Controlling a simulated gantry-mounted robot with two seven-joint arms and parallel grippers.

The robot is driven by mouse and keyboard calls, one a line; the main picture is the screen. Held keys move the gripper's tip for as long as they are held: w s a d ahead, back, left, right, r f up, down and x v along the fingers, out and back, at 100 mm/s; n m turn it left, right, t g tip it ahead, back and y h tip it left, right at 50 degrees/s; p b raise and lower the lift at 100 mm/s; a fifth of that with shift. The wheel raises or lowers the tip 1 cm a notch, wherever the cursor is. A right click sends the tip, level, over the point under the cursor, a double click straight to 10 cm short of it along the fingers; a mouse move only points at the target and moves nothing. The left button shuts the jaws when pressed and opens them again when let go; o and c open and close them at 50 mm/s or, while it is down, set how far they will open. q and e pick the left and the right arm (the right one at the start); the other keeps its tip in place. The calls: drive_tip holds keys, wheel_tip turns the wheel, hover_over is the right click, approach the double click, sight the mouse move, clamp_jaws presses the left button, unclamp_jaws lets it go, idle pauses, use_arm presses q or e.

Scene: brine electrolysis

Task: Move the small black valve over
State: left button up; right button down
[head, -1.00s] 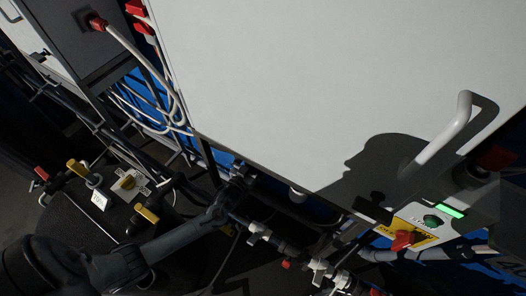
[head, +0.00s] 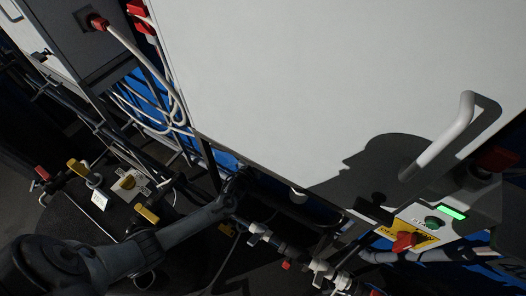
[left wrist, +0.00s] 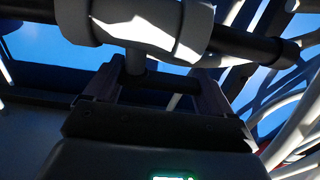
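In the left wrist view, a small black valve handle (left wrist: 160,84) hangs on a short stem under a dark horizontal pipe. My left gripper (left wrist: 155,82) has its two fingers wide apart, one on each side of this handle. I cannot tell whether either finger touches it. In the head view, my left gripper (head: 240,175) reaches up to the dark piping below the white cabinet, and the black valve is too dark to make out there. My right gripper is not in view.
The white cabinet (head: 300,90) with a handle (head: 445,135) fills the upper right. Yellow-handled valves (head: 146,214) and a red-handled valve (head: 41,173) stand left of my arm. White-and-black pipe fittings (head: 270,238) lie right of it. A control box (head: 432,225) has a lit green strip.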

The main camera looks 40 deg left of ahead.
use_arm(q)
drive_tip(key=shift+c, duration=1)
drive_tip(key=shift+r+n+y, duration=0.1)
drive_tip(key=shift+n+y, duration=0.2)
drive_tip(key=shift+y, duration=0.1)
drive_tip(key=shift+s+d+n+g+y, duration=0.1)
drive_tip(key=shift+n+g+y, duration=0.2)
drive_tip(key=shift+n+y, duration=0.45)
drive_tip(key=shift+s+d+n+g+y+b, duration=0.15)
drive_tip(key=shift+n+g+y+b, duration=0.35)
drive_tip(key=shift+y, duration=0.75)
drive_tip(key=n+y+b, duration=0.1)
drive_tip(key=n+g+y+b, duration=0.1)
drive_tip(key=n+g+y, duration=0.1)
drive_tip(key=y, duration=0.1)
drive_tip(key=shift+s+d+b, duration=0.1)
drive_tip(key=shift+s+b, duration=0.2)
drive_tip(key=shift+b, duration=0.1)
drive_tip(key=shift+s+n+g+y+b, duration=0.15)
drive_tip(key=shift+n+g+y+b, duration=0.3)
drive_tip(key=shift+n+g+y, duration=0.35)
drive_tip(key=shift+r, duration=0.1)
